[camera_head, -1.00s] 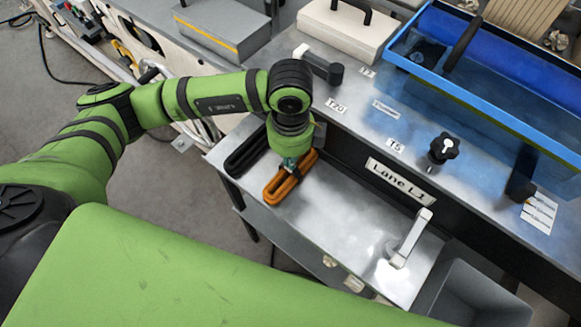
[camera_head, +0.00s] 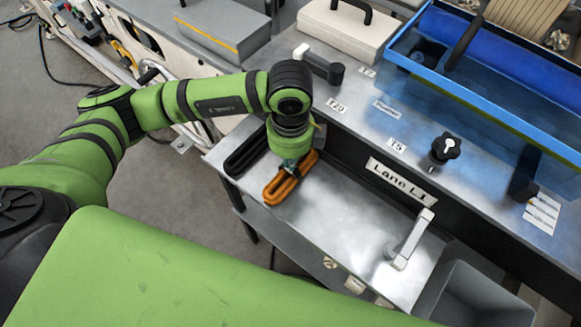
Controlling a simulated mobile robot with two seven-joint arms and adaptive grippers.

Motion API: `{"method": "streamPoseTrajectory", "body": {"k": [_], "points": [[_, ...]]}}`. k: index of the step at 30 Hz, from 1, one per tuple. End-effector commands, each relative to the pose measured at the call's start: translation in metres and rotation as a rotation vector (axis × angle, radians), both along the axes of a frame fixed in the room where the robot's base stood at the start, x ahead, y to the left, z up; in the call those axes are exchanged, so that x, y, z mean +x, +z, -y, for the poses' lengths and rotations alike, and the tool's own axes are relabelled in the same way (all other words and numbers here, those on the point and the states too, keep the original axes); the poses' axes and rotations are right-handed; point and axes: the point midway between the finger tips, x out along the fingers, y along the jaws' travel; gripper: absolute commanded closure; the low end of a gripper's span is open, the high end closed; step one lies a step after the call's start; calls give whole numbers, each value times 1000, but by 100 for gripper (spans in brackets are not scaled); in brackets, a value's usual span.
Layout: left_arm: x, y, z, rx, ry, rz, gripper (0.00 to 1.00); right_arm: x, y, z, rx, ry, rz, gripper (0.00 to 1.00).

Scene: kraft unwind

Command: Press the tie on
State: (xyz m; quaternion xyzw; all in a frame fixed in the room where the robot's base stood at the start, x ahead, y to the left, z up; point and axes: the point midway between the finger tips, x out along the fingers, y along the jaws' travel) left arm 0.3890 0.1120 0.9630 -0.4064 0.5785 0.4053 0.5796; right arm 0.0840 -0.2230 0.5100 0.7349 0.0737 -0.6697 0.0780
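An orange looped piece (camera_head: 279,190) that looks like a tie lies on the metal shelf below the Lane L1 label. A similar black looped piece (camera_head: 242,158) lies left of it. My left gripper (camera_head: 289,166) points down over the upper part of the orange loop. It touches the loop or is very close to it; I cannot tell which. Its fingers are small and mostly hidden by my wrist, so I cannot tell whether they are open or shut. My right gripper is not in view.
The shelf between the orange loop and the lever is bare. A black knob (camera_head: 445,148) and a blue tray (camera_head: 480,106) are on the upper surface.

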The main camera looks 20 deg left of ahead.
Motion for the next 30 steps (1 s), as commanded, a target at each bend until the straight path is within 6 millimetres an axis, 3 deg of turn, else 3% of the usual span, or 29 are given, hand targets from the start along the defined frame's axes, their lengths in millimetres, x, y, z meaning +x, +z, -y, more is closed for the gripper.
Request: {"method": "streamPoseTrajectory", "body": {"k": [17, 30], "points": [[-2, 0, 0, 1, -1, -6, 100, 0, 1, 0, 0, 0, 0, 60], [-1, 35, 0, 1, -1, -2, 100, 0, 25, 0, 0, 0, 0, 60]]}}
